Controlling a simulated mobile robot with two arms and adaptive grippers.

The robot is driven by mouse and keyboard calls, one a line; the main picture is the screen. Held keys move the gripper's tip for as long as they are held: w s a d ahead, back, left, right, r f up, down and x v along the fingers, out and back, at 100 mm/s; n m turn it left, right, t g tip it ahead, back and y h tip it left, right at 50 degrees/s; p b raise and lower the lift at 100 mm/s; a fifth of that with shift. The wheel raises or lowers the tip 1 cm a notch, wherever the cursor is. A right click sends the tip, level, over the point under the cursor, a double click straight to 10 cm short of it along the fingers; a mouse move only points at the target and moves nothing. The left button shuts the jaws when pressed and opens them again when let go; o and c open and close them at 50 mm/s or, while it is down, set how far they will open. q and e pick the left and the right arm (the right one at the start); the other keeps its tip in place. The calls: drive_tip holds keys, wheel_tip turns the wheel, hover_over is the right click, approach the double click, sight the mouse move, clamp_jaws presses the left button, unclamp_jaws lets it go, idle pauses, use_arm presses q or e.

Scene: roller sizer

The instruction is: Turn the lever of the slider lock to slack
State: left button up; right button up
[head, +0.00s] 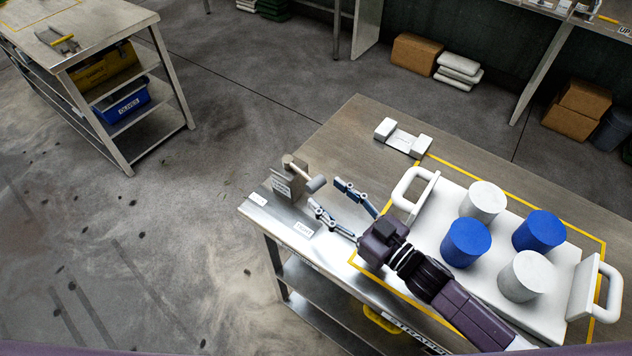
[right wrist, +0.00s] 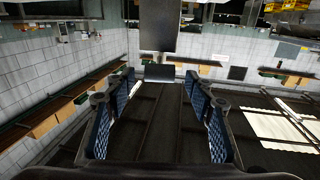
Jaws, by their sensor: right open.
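The slider lock (head: 288,188) is a grey bracket with a small label, near the left corner of the steel table. Its lever (head: 304,172) has a pale end at upper left and a grey cylindrical knob at lower right, pointing toward my right gripper. One white label (head: 303,229) on the table's edge reads TIGHT; another (head: 258,199) farther left is too small to read surely. My right gripper (head: 328,196) is open, its fingers pointing at the knob, with nothing between them. It also shows open in the right wrist view (right wrist: 158,115). My left gripper is not in view.
A white tray (head: 450,205) with two handles carries blue and white cylinders inside a yellow outline, beside my right arm. A pale bracket-like fixture (head: 403,138) sits at the table's back edge. A steel cart (head: 118,150) stands apart at left. Floor between is clear.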

sight(316, 185)
drive_tip(key=x, duration=0.5)
drive_tip(key=shift+p, duration=0.4)
clamp_jaws()
